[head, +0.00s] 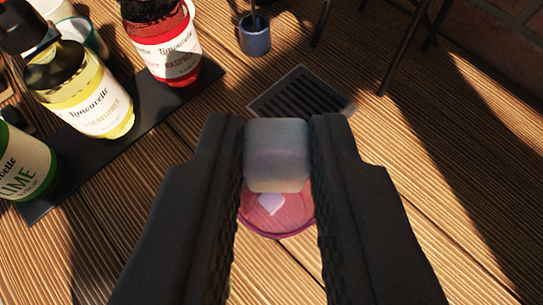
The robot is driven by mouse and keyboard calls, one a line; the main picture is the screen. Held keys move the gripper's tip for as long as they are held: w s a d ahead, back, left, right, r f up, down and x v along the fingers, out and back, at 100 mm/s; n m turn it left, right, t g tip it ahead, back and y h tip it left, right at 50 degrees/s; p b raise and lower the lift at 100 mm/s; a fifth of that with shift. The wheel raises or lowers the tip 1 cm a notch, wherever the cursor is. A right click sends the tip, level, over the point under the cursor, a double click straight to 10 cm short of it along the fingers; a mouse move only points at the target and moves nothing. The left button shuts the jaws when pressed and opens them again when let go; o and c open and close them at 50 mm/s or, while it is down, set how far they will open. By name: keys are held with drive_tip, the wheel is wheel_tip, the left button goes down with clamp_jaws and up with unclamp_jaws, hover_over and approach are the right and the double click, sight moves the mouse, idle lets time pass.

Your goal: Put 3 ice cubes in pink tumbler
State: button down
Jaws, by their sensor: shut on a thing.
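My gripper (277,150) is in the middle of the head view, shut on a pale, cloudy ice cube (276,158) held between its two dark fingers. The pink tumbler (279,222) shows below the cube in the picture, seen from above between the fingers. Its far part is hidden behind the cube and its sides are partly covered by the fingers. A light piece (270,204) that looks like ice shows inside the tumbler. I cannot tell whether more ice lies in the hidden part.
A red bottle (168,45), a yellow bottle (85,95) and a green bottle (22,160) stand on a dark mat (150,115) at left. A dark slotted drip tray (300,93) lies behind the tumbler. A small blue-grey cup (255,38) stands farther back. Wooden planks at right are clear.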

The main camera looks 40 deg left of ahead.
sight(275, 236)
drive_tip(key=shift+f+b, duration=1.85)
drive_tip(key=shift+f, duration=0.1)
drive_tip(key=c, duration=1.2)
unclamp_jaws()
drive_tip(key=shift+c, duration=0.2)
drive_tip(key=shift+r, duration=0.1)
drive_tip(key=v, duration=1.3)
drive_tip(key=shift+s+d, duration=0.2)
drive_tip(key=shift+d, duration=0.05)
drive_tip(key=shift+r, duration=0.1)
